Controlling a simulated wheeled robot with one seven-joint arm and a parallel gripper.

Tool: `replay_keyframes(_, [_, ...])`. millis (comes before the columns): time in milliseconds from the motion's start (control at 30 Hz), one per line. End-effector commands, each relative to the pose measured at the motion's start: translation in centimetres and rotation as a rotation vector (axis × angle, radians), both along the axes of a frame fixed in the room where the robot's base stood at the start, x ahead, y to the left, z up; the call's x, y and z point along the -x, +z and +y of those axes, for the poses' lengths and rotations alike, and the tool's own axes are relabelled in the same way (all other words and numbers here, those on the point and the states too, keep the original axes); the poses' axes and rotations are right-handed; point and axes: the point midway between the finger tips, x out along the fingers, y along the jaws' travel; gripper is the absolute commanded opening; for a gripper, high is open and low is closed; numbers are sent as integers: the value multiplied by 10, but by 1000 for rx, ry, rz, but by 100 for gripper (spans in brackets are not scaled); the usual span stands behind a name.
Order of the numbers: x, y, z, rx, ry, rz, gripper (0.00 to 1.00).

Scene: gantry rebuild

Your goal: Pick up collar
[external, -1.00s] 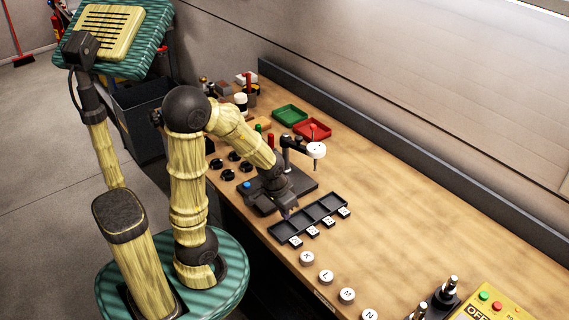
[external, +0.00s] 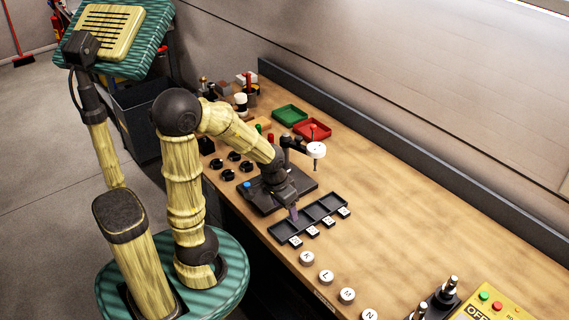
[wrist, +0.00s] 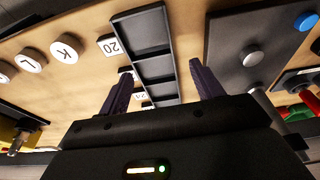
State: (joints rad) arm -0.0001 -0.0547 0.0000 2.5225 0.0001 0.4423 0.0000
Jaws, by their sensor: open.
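I cannot tell for certain which object is the collar. Several small black round pieces (external: 230,165) sit on the bench left of my gripper in the external view, too small to identify. The tray (wrist: 147,40) shows beyond the fingers, and the compartments that I see look empty.
A dark plate (external: 309,190) with a stand and a white disc (external: 316,150) lies behind the tray. Number cards (external: 313,231) line its front edge. White lettered buttons (external: 326,277) stand nearer. Green (external: 290,115) and red (external: 312,131) trays are farther back.

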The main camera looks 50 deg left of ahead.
Motion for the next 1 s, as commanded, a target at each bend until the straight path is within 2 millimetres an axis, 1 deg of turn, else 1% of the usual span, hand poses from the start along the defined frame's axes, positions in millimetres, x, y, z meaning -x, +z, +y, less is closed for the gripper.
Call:
replay_keyframes(33, [-1,9,0,0,0,-7,66])
replay_keyframes(233, [-1,42,0,0,0,-7,66])
replay_keyframes(567, [-10,39,34,76,253,86,66])
replay_keyframes(767, [-15,37,64,155,471,155,66])
replay_keyframes(867, [-18,35,87,218,626,200,66])
replay_keyframes(1000, [-19,33,123,328,860,265,66])
